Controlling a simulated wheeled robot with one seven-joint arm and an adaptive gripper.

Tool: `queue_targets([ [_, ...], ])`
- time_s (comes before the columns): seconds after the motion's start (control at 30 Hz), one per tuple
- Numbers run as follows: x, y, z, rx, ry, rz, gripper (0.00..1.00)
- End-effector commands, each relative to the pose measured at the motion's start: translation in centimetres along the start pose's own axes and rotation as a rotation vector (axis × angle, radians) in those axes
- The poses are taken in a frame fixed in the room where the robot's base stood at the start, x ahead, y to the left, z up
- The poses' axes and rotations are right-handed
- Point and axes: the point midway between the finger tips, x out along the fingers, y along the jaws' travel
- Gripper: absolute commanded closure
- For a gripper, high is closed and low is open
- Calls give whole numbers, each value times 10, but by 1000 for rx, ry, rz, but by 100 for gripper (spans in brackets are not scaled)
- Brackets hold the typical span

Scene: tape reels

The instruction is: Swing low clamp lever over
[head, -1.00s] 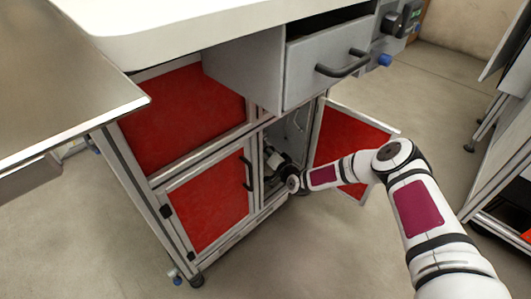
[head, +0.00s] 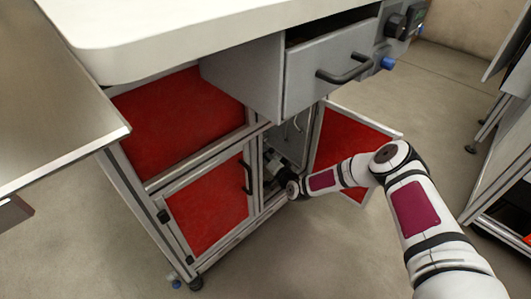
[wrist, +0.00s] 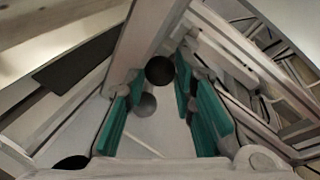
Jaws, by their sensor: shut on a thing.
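A dark round knob (wrist: 160,70), which looks like the end of the clamp lever, shows in the wrist view between my two teal-padded fingertips. My gripper (wrist: 160,80) is shut on this knob. The rest of the lever cannot be made out clearly. In the head view my gripper (head: 274,163) is low inside the open compartment of the cabinet. There the compartment frame and my wrist mostly hide it, and the knob cannot be told apart.
The open red door (head: 345,135) stands right of the compartment, behind my forearm. A closed red door (head: 207,205) with a black handle is on the left. A grey drawer (head: 325,72) juts out above, under the white worktop (head: 190,25). Open floor lies in front.

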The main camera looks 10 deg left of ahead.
Motion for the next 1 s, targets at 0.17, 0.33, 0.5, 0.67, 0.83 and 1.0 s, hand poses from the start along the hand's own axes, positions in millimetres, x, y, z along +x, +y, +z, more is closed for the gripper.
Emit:
queue_targets([
  [0.17, -2, 15, 18, 1, -8, 9, 100],
  [0.33, 8, 29, 26, -1, -8, 11, 100],
  [0.5, 20, 41, 32, -1, -10, 13, 100],
  [0.67, 23, 44, 34, 2, -5, 11, 86],
  [0.83, 24, 42, 33, 1, -4, 7, 56],
  [1.0, 24, 40, 32, 1, -2, 5, 56],
])
